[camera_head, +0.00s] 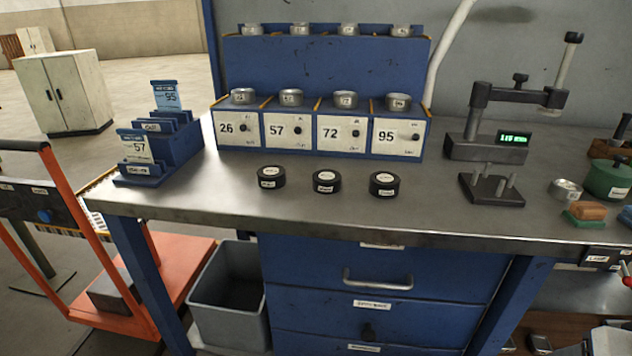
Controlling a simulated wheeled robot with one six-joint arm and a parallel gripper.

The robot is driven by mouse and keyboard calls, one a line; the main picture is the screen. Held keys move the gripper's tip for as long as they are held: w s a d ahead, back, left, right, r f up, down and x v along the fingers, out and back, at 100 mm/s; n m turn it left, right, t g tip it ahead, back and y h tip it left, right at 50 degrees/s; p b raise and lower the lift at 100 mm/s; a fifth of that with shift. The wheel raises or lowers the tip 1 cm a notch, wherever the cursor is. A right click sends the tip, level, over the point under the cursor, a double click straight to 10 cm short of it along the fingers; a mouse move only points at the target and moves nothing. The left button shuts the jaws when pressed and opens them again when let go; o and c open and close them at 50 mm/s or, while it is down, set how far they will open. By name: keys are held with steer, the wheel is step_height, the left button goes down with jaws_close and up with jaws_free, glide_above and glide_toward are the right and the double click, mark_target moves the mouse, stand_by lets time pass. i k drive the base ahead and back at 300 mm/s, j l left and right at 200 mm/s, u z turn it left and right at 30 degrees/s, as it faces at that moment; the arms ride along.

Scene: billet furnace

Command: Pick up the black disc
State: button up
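Three short black round discs with pale round tops and white front labels stand in a row on the metal workbench (225,205). The left black disc (271,178), the middle black disc (326,182) and the right black disc (384,185) stand apart from each other near the bench's front edge. The writing on their labels is too small to read. They look alike, so I cannot tell which one the task names. My gripper is not in view.
A blue rack (325,70) with boxes labelled 26, 57, 72 and 95 stands behind the discs. A blue card holder (170,150) is at the left. A measuring stand (490,135) and a green pot (608,180) are at the right. A grey bin (228,300) stands below.

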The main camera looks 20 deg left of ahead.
mark_target(270, 176)
steer(key=u, duration=1.35)
